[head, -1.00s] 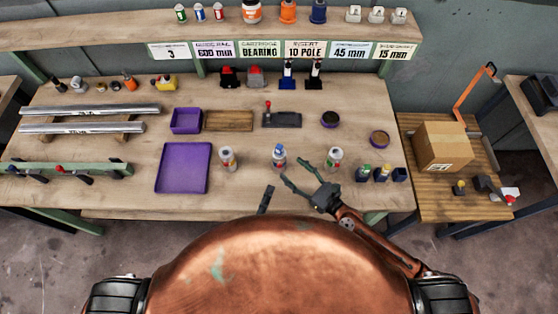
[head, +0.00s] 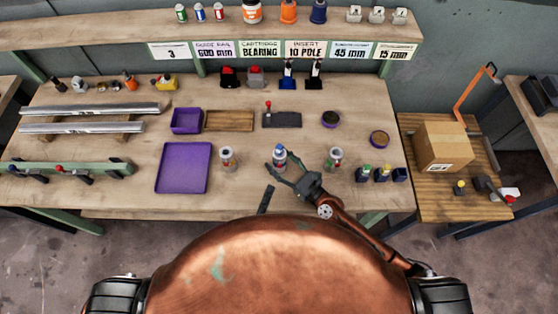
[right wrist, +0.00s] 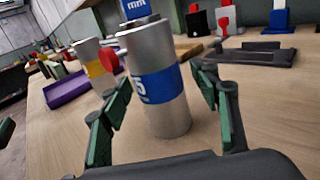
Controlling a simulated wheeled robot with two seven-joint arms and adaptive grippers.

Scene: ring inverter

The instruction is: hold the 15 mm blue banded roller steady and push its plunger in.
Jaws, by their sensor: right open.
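The blue banded roller (head: 280,158) stands upright on the workbench. In the right wrist view it is a silver cylinder (right wrist: 160,105) with a blue band, a dark collar on top and a blue piece marked "mm" above that. My right gripper (head: 279,170) is open at the roller's near side. In the right wrist view its green-padded fingers (right wrist: 165,110) stand on either side of the roller, with a visible gap on the right. Whether the left finger touches cannot be told. A dark finger-like piece of my left gripper (head: 266,200) shows at the bench's front edge; the rest is hidden by my body.
Similar rollers stand to the left (head: 227,158) and right (head: 334,157). A purple tray (head: 183,190) lies further left, and small dark blocks (head: 363,173) stand at the right. A dark fixture (head: 283,120) lies behind the roller.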

